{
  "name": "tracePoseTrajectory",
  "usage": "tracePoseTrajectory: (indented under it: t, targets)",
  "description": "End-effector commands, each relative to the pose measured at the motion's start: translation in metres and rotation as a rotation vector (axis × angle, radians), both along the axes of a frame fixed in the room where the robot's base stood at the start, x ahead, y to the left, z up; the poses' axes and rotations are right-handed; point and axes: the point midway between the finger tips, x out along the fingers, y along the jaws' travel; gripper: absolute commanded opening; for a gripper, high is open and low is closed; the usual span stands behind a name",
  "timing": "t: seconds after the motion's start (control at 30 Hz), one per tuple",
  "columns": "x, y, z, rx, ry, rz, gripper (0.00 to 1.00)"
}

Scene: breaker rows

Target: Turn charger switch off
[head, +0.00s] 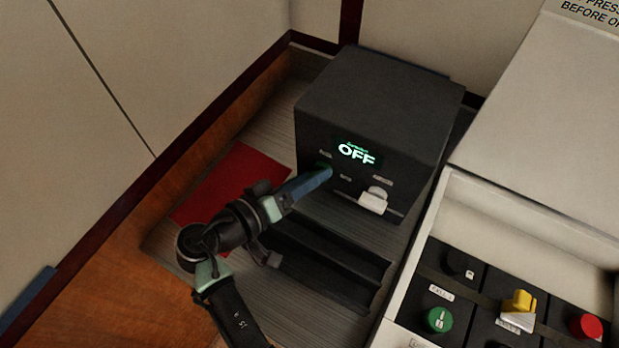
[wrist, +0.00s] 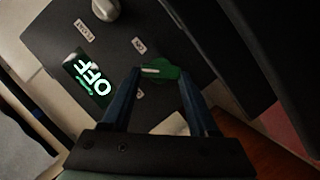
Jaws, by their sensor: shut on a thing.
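The dark charger box (head: 385,95) stands on the shelf. Its lit display (head: 357,153) reads OFF, and it also shows in the wrist view (wrist: 88,78). The charger switch is a green knob (wrist: 158,71) with a white mark, on the box's front face. My gripper (head: 325,172) reaches the front face from the lower left. In the wrist view its two blue fingers (wrist: 160,75) are on either side of the green knob, shut on it. In the head view the fingers hide most of the knob.
A white selector knob (head: 374,200) is right of the green switch. A red sheet (head: 235,182) lies to the left. Dark rails (head: 325,262) lie below the box. A white panel with green, yellow and red controls (head: 519,308) stands at right.

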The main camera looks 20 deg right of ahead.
Motion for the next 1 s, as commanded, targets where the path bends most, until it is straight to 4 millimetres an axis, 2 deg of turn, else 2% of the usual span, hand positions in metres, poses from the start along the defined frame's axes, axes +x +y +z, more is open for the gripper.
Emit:
tracePoseTrajectory:
  t: [0.4, 1.0]
  targets:
    - [0.0016, 0.0018, -0.0037, -0.136, 0.176, 0.001, 0.04]
    - [0.0013, 0.0018, -0.0045, -0.161, 0.21, 0.001, 0.04]
